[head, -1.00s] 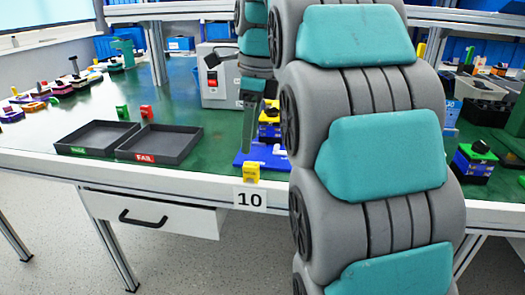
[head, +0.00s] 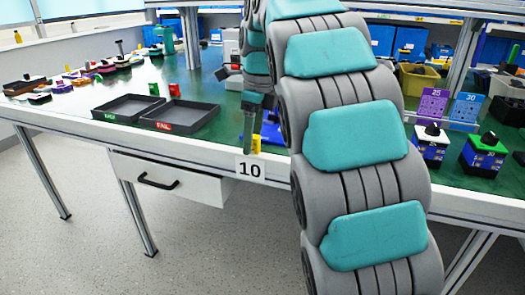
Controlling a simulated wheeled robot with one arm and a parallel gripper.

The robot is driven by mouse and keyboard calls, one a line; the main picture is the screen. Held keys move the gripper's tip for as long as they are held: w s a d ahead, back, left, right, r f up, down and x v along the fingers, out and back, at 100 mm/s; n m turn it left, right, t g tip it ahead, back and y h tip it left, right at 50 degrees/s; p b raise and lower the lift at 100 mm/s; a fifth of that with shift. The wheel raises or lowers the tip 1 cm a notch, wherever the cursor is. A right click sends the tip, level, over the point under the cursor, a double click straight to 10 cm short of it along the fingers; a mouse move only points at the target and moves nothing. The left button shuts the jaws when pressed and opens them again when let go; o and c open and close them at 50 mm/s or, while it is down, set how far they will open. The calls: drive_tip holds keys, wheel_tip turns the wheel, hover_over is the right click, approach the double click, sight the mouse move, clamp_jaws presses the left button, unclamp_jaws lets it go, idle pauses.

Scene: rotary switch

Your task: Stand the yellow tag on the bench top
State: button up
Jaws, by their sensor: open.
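The small yellow tag (head: 257,144) is at the front edge of the bench top (head: 215,143), just above the "10" label. My gripper (head: 247,151) points down beside it, its finger overlapping the tag's left part in the head view. The jaws are open; I see them nearly edge-on, so I cannot tell whether a finger touches the tag or the tag is between them. The tag's lower part and its contact with the bench are hard to make out.
A blue base (head: 270,132) lies right behind the tag, partly hidden by my arm. Switch units (head: 481,158) stand at right.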

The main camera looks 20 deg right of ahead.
drive_tip(key=shift+c, duration=0.3)
clamp_jaws()
idle(0.4)
